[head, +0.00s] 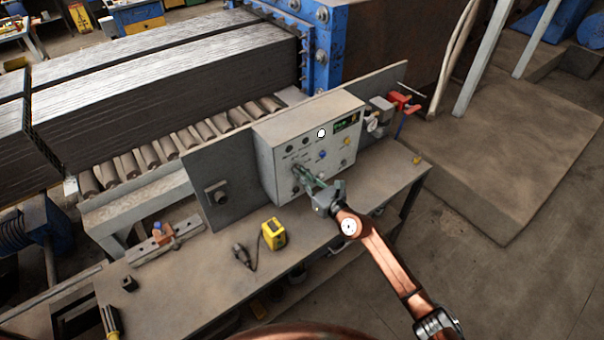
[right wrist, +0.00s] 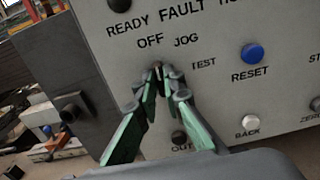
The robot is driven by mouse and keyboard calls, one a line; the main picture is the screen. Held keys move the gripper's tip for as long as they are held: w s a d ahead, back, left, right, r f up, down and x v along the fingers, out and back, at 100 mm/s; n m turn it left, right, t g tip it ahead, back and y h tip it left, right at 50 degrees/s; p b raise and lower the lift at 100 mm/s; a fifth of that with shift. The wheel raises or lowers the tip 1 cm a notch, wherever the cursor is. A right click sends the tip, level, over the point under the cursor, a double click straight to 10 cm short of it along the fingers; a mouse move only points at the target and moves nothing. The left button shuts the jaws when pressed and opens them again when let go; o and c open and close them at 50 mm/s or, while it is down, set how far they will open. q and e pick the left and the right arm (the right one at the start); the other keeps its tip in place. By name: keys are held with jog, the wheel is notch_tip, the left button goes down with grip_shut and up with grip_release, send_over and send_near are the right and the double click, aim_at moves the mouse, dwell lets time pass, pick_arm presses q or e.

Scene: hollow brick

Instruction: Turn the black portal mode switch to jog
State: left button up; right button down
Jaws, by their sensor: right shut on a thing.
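The grey control box (head: 272,155) stands on the workbench against an upright panel. In the right wrist view, the black portal mode switch (right wrist: 158,70) sits on the box face under the labels OFF and JOG, with TEST to its right. My right gripper (head: 299,169) reaches the lower left of the box face. Its green fingers (right wrist: 165,82) are shut on the switch, one on each side. The fingers hide most of the knob, and I cannot tell which label it points to. My left gripper is not in view.
A blue RESET button (right wrist: 252,53) and a white BACK button (right wrist: 250,121) lie right of the fingers. A yellow device (head: 273,234) and a dark corded item (head: 243,256) lie on the workbench (head: 190,290). A red valve (head: 403,102) is right of the box.

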jog(key=shift+m, duration=0.3)
jog(key=shift+w+d+m+p, duration=0.1)
jog(key=shift+m+p, duration=0.8)
jog(key=shift+m, duration=1.15)
jog(key=shift+d+m+p, duration=0.1)
jog(key=shift+m+p, duration=0.8)
jog(key=shift+m, duration=1.15)
jog(key=c, duration=2)
grip_release()
jog(key=shift+c, duration=0.2)
jog(key=shift+a, duration=0.1)
